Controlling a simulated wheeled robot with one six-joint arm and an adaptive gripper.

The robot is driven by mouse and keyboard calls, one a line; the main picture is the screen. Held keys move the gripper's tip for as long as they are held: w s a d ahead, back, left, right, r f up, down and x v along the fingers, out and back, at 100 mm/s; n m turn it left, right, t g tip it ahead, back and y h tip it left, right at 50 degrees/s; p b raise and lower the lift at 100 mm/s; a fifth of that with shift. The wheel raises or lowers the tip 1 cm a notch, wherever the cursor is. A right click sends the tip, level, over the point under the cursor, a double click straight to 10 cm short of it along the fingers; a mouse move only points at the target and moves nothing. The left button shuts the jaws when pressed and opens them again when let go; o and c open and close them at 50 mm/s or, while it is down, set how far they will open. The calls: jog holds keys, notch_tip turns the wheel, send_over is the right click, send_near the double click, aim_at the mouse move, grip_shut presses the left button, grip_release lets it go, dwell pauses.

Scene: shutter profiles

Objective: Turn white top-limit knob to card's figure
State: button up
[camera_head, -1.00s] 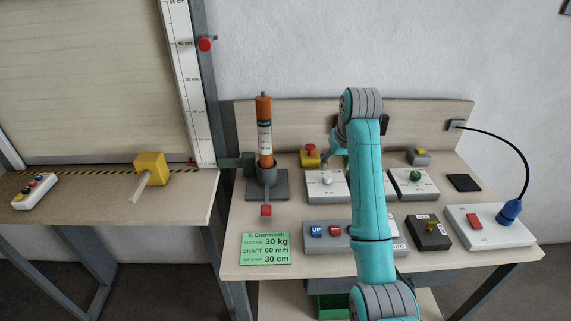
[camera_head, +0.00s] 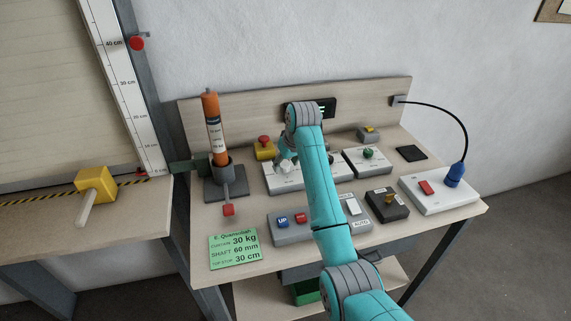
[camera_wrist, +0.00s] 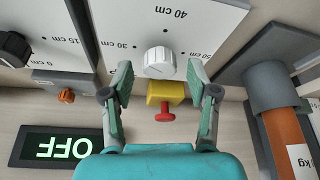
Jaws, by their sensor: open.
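The white knob (camera_wrist: 159,62) sits on a white panel (camera_wrist: 125,18) marked 30 cm, 40 cm and 50, upside down in the wrist view. I cannot surely read where its pointer stands. My gripper (camera_wrist: 160,68) is open, with one finger on each side of the knob and gaps between. In the head view my gripper (camera_head: 286,158) is over the white panel (camera_head: 283,184), and my arm hides part of that panel. The green card (camera_head: 235,249) lies at the table's front left and reads curtain 30 kg, shaft 60 mm, top stop 30 cm.
A red mushroom button on a yellow box (camera_wrist: 165,92) is close beyond the knob. A black knob (camera_wrist: 14,48) is at left. A display (camera_wrist: 58,148) reads OFF.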

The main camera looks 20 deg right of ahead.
jog(key=shift+w+f, duration=0.15)
jog(key=shift+f, duration=0.2)
grip_shut()
jog(key=shift+n, duration=0.3)
jog(key=shift+d+n+g+y, duration=0.1)
jog(key=shift+n+g+y, duration=0.3)
jog(key=shift+n, duration=0.95)
jog(key=shift+n+g+y, duration=0.1)
jog(key=shift+n+y, duration=0.5)
jog(key=shift+n, duration=0.75)
